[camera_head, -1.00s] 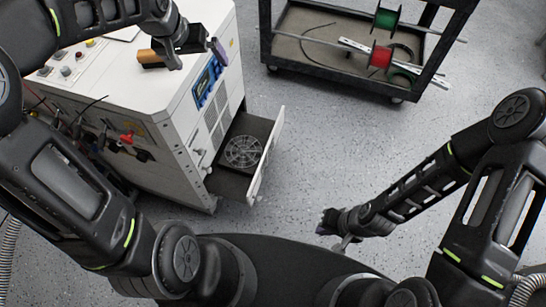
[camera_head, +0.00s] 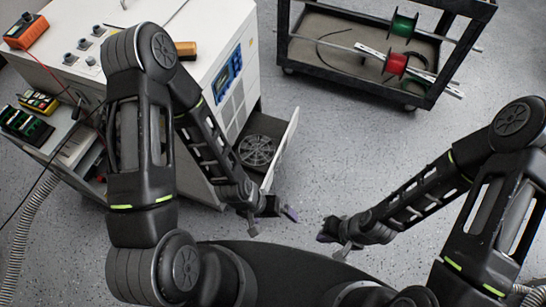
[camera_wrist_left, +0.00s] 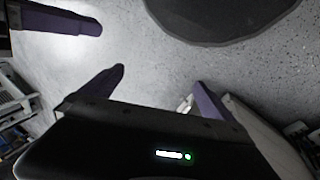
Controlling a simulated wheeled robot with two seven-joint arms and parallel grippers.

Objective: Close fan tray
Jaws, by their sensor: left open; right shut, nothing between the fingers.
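The fan tray (camera_head: 257,150) is pulled out of the white cabinet's side, with a dark floor, a round fan grille and a pale front panel (camera_head: 285,146). My left forearm and wrist hide part of its near side. My left gripper (camera_head: 288,211) is low, just beyond the near end of the front panel, open and empty. In the left wrist view its purple fingers (camera_wrist_left: 158,92) are spread apart, with a pale panel close to the right finger. Contact cannot be told. My right gripper (camera_head: 326,232) is shut and empty, to the right of the left one.
The white cabinet (camera_head: 214,40) fills the left, with an orange meter (camera_head: 25,31) on top. A black cart (camera_head: 350,75) with green and red spools stands at the back. Speckled floor (camera_head: 340,150) right of the tray is clear.

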